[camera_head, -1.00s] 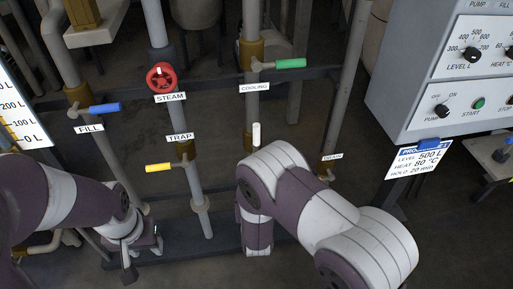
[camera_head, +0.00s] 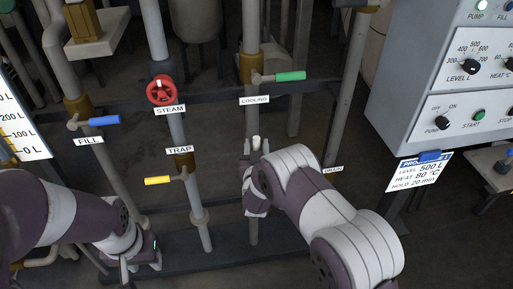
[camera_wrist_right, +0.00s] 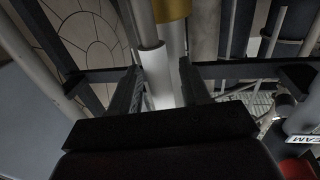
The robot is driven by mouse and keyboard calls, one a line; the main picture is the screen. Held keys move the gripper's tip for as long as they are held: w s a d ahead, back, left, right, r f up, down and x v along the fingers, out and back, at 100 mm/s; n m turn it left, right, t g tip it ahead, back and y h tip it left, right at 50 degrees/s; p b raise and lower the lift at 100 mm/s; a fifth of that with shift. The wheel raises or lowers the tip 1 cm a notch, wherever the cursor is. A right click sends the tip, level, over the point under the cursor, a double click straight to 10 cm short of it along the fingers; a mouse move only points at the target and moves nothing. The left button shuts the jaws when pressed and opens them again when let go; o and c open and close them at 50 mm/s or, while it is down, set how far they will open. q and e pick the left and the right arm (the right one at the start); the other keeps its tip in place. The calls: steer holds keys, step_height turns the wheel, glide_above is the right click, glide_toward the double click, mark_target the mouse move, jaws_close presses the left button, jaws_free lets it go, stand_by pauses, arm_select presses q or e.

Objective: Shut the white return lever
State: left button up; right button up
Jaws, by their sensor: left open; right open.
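The white return lever (camera_head: 256,142) points upright along its pipe below the COOLING label; its lower part is hidden by my right gripper. My right gripper (camera_head: 256,152) is open around the lever, its fingers on either side of the white handle. In the right wrist view, the white lever (camera_wrist_right: 155,75) shows between the two dark fingers of the right gripper (camera_wrist_right: 160,88). I cannot tell whether either finger touches it. My left gripper (camera_head: 140,258) is open and empty, low at the left, away from the lever.
A green COOLING lever (camera_head: 290,76) is above. A yellow TRAP lever (camera_head: 157,181), a blue FILL lever (camera_head: 104,121) and a red STEAM wheel (camera_head: 160,90) are to the left. A grey control panel (camera_head: 450,100) stands at the right. Vertical pipes and a dark crossbar are close around.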

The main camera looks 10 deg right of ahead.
steer(key=shift+c, duration=0.3)
jaws_close()
steer(key=shift+d, duration=0.15)
steer(key=d+f+m+g+y+b, duration=0.2)
steer(key=d+f+m+b, duration=0.6)
steer(key=m, duration=0.7)
steer(key=shift+d+f+m+y+b, duration=0.25)
steer(key=shift+f+m+y, duration=0.2)
steer(key=shift+y, duration=0.25)
steer(key=shift+f, duration=0.1)
steer(key=shift+a, duration=0.1)
